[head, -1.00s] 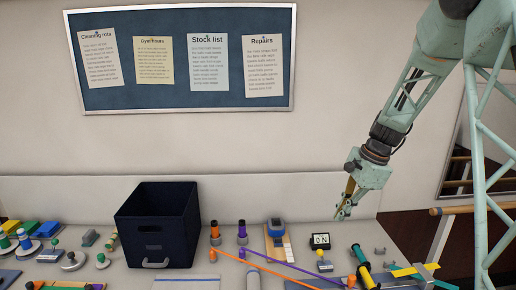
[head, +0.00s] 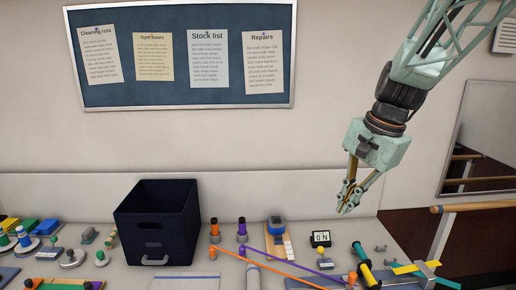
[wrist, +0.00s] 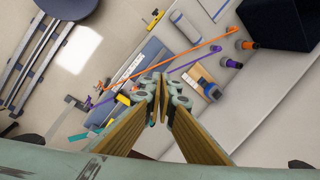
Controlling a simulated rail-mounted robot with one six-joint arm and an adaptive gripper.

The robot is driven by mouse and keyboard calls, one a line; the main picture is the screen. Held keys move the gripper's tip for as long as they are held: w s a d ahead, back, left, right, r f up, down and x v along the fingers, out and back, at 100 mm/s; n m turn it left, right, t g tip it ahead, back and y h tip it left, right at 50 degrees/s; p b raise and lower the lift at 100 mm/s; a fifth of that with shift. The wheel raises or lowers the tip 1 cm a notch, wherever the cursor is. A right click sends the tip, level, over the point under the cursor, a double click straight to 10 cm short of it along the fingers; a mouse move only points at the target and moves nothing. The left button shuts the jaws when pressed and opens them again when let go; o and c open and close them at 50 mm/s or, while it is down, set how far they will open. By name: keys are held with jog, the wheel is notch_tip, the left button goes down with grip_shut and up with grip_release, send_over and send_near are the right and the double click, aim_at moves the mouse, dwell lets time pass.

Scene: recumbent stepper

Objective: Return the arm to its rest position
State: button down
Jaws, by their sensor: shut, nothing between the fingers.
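My gripper (head: 345,204) hangs from my pale green arm at the right of the head view, in the air above the back right part of the bench. Its fingers point down and are shut with nothing between them. In the wrist view the two fingertips (wrist: 163,88) meet near the middle of the picture, clear of the things below.
The bench (head: 205,274) holds a dark open bin (head: 152,244), orange (head: 215,230) and purple (head: 242,230) pegs with bands, an "ON" display (head: 321,239) and a teal-handled piece (head: 362,257). A notice board (head: 180,100) hangs behind. A wooden rail (head: 470,207) stands at the right.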

jog(key=s+a+r+n+h+b, duration=0.1)
jog(key=s+r+n, duration=0.2)
jog(key=s, duration=0.5)
jog(key=s+a+r+n+b, duration=0.1)
jog(key=s+a+r+n, duration=0.15)
jog(key=s, duration=0.65)
jog(key=s+d+f+n+t+h+b, duration=0.1)
jog(key=s+n, duration=0.4)
jog(key=s, duration=1.3)
jog(key=shift+s+f+t, duration=0.2)
jog(key=shift+f+t, duration=0.2)
jog(key=shift+f, duration=0.1)
jog(key=shift+w, duration=0.15)
